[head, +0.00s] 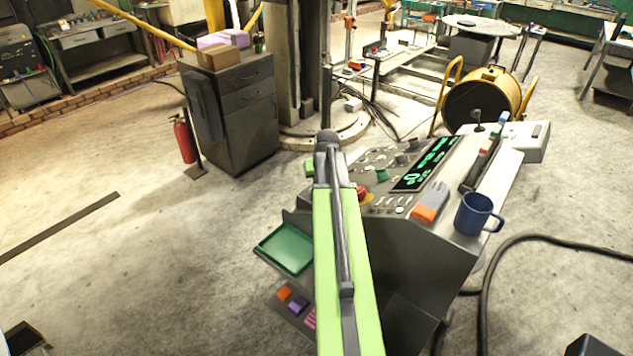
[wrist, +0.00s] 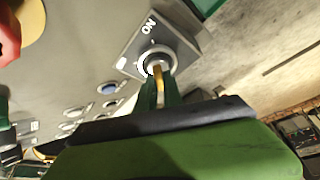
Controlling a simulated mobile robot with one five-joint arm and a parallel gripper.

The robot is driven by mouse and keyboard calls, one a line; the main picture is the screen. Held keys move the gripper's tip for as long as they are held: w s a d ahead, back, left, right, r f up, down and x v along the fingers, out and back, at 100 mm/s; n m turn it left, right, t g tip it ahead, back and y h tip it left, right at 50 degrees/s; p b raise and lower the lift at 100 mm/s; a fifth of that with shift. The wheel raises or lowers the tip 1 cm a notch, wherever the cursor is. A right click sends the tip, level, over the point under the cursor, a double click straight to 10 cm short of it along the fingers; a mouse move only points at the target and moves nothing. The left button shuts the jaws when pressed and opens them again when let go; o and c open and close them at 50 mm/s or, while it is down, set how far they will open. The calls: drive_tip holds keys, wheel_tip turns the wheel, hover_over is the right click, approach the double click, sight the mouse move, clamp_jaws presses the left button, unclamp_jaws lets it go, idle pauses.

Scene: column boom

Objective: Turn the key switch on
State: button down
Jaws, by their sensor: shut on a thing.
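The key switch (wrist: 157,60) shows in the wrist view as a round metal lock on a grey square plate. A brass-coloured key (wrist: 160,84) sits in the lock. My gripper (wrist: 160,92) has its dark green fingers on either side of the key and is shut on it. How far the key is turned, I cannot tell. In the head view my light green arm reaches to the left side of the control console (head: 440,235) and hides the key switch and gripper.
A red stop button (head: 362,194) is close beside my arm; its red edge shows at the wrist view's upper left. A blue mug (head: 473,213) and an orange-and-grey item (head: 430,203) stand on the console. A green tray (head: 286,250) lies to the left. Open floor lies further left.

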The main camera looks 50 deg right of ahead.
drive_tip(key=shift+a+m, duration=0.15)
drive_tip(key=shift+m, duration=0.15)
idle(0.4)
drive_tip(key=c, duration=1.5)
unclamp_jaws()
drive_tip(key=p+v, duration=1.6)
drive_tip(key=v, duration=0.2)
drive_tip(key=shift+w+a+p, duration=0.1)
drive_tip(key=shift+w+p, duration=0.05)
drive_tip(key=shift+p, duration=0.25)
